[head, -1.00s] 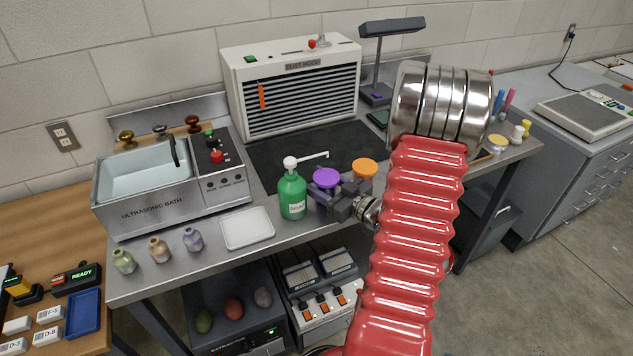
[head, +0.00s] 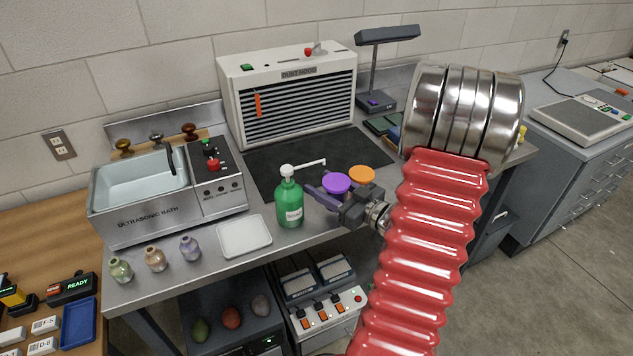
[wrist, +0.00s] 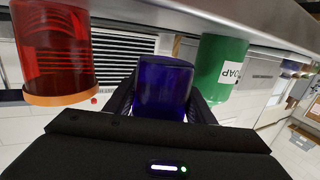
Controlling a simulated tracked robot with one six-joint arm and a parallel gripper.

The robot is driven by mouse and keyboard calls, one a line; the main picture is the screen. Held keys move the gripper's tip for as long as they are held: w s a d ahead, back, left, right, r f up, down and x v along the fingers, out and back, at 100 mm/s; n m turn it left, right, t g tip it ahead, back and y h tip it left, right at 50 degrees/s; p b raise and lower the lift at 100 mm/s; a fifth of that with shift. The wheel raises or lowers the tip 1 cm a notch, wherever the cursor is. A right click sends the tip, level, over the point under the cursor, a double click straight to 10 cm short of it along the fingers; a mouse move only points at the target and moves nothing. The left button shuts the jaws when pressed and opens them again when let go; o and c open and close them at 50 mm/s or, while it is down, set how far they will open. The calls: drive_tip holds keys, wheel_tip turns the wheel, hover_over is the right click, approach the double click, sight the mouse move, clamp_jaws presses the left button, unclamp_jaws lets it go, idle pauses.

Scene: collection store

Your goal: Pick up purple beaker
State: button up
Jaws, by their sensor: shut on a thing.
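The purple beaker (head: 335,183) shows as a purple disc on the bench, right of the green soap bottle (head: 288,203). My gripper (head: 331,195) is shut on it, with the fingers along its sides. In the wrist view, which is upside down, the dark blue-purple beaker (wrist: 163,88) sits between the two dark fingers (wrist: 163,100). Most of its lower body is hidden in the head view, and I cannot tell whether it clears the bench top.
An orange-topped beaker (head: 361,174) stands close behind and right of the gripper; its red body (wrist: 55,50) shows in the wrist view. The dust hood (head: 290,95) is at the back. The ultrasonic bath (head: 150,212), small bottles (head: 155,258) and white tray (head: 243,237) are left.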

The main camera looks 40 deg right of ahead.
drive_tip(key=s+d, duration=0.1)
drive_tip(key=s, duration=1.2)
drive_tip(key=shift+s+d, duration=0.2)
drive_tip(key=shift+s, duration=0.15)
idle(0.9)
